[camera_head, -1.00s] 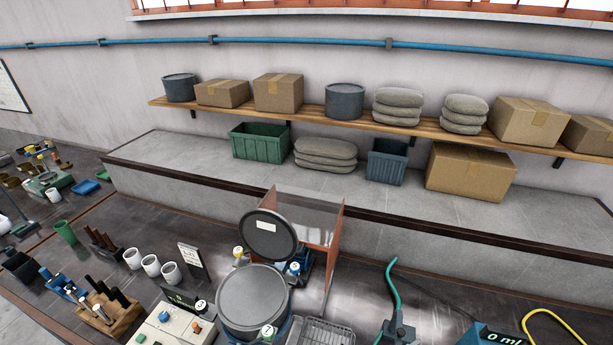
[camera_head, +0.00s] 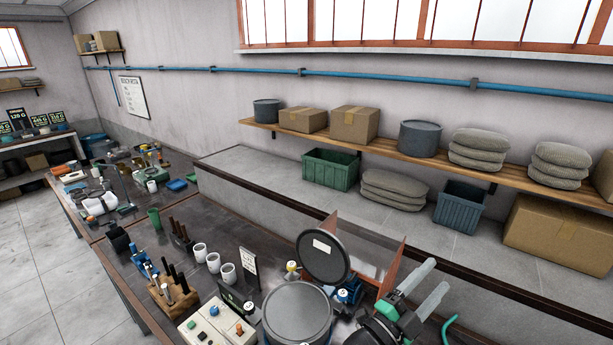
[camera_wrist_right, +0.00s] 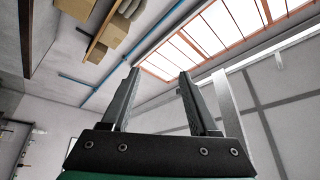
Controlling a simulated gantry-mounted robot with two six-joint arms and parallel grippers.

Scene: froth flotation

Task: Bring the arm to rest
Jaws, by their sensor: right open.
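My right gripper (camera_head: 428,290) shows at the lower right of the head view, raised over the bench beside the orange-edged clear guard. Its two grey fingers are apart with nothing between them. In the right wrist view, the open fingers (camera_wrist_right: 160,85) point up toward the wall and windows, with empty air between them. My left gripper is not in the head view.
A flotation cell (camera_head: 298,315) with a dark round lid stands left of my right gripper. White cups (camera_head: 213,262), a control box (camera_head: 215,325) and a wooden tool block (camera_head: 172,295) sit further left. A wooden shelf (camera_head: 380,146) holds boxes, drums and sacks.

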